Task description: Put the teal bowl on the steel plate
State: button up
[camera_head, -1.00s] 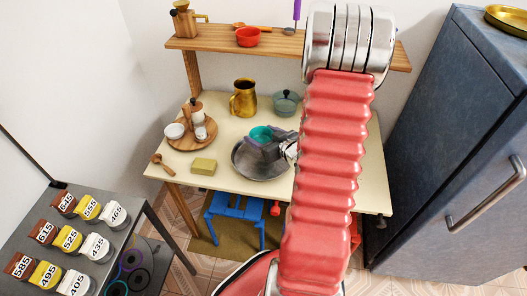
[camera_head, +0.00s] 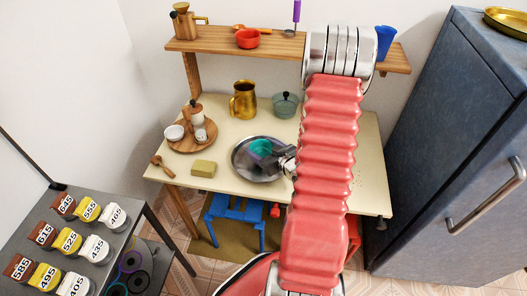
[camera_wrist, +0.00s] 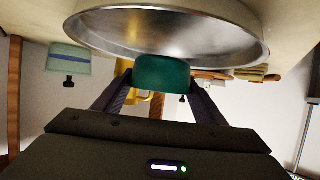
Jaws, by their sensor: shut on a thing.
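The teal bowl (camera_head: 260,147) is held over the steel plate (camera_head: 243,170), a wide round dish on the cream table. The bowl is small and shows within the plate's outline in the head view. My gripper (camera_head: 268,158) is shut on the bowl and reaches in from the right. In the wrist view the bowl (camera_wrist: 162,76) sits between the two dark fingers, in front of the plate (camera_wrist: 165,35). I cannot tell whether the bowl touches the plate. My arm hides the table to the right of the plate.
A yellow sponge (camera_head: 203,169) and a wooden spoon (camera_head: 162,166) lie left of the plate. Behind stand a brass jug (camera_head: 243,100), a lidded green pot (camera_head: 285,106) and a round wooden tray (camera_head: 184,146) with white cups. A shelf (camera_head: 220,45) runs above the table.

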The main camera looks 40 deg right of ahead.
jog(key=shift+f, duration=1.15)
jog(key=shift+f, duration=0.1)
jog(key=o, duration=1)
jog(key=shift+o, duration=0.2)
jog(key=v, duration=1)
jog(key=shift+s+r, duration=0.2)
jog(key=shift+r, duration=0.05)
jog(key=shift+s+d+r, duration=0.1)
jog(key=shift+s+r, duration=0.1)
jog(key=shift+s, duration=0.4)
jog(key=shift+w, duration=0.1)
